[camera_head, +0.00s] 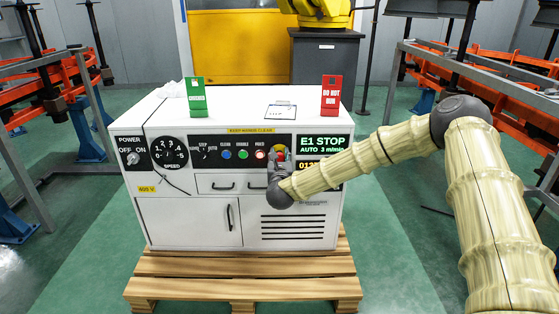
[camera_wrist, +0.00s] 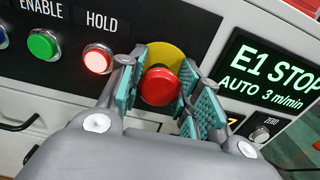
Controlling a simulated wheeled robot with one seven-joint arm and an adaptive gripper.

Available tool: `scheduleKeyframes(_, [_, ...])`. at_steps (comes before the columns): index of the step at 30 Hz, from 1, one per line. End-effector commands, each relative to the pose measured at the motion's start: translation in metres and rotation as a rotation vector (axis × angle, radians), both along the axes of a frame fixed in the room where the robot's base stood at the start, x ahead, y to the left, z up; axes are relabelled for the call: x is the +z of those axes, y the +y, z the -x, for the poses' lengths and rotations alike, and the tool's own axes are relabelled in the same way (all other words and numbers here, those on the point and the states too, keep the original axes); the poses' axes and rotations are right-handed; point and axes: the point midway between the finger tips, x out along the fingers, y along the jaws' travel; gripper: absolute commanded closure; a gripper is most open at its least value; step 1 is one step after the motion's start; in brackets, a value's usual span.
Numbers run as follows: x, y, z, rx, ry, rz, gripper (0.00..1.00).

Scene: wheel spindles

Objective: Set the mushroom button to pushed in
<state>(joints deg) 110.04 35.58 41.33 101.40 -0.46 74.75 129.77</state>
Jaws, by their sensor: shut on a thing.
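The red mushroom button (camera_wrist: 158,88) sits on a yellow round plate (camera_wrist: 166,54) on the black panel of the white control cabinet (camera_head: 170,215). In the wrist view my gripper (camera_wrist: 163,72) has its teal-padded fingers on either side of the button, shut on it. In the head view the gripper (camera_head: 279,165) reaches the panel from the right and hides most of the button. I cannot tell from these views how far the button is pressed in. The display (camera_wrist: 268,75) reads "E1 STOP" and "AUTO 3 m/min".
A lit red HOLD button (camera_wrist: 97,60) and a green ENABLE button (camera_wrist: 42,44) lie left of the gripper. A ZERO button (camera_wrist: 261,135) lies lower right. Green (camera_head: 195,97) and red (camera_head: 331,95) signs stand on the cabinet top. A wooden pallet (camera_head: 245,290) is underneath.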

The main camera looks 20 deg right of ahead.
Motion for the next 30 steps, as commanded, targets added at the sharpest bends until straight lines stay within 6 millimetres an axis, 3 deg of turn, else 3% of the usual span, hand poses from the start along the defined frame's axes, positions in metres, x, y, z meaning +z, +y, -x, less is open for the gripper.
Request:
scheduleKeyframes(4, [0.003,-0.002,-0.002,-0.003,-0.005,0.001,1.00])
scheduleKeyframes(5, [0.003,-0.002,-0.002,-0.003,-0.005,0.001,0.64])
scheduleKeyframes(9, [0.003,-0.002,-0.002,-0.003,-0.005,0.001,0.43])
scheduleKeyframes(20, [0.002,-0.001,0.002,-0.003,-0.002,0.001,0.43])
scheduleKeyframes(26, [0.001,0.005,0.022,-0.001,-0.001,0.000,0.43])
scheduleKeyframes(30, [0.001,0.012,0.047,-0.002,-0.001,-0.001,0.43])
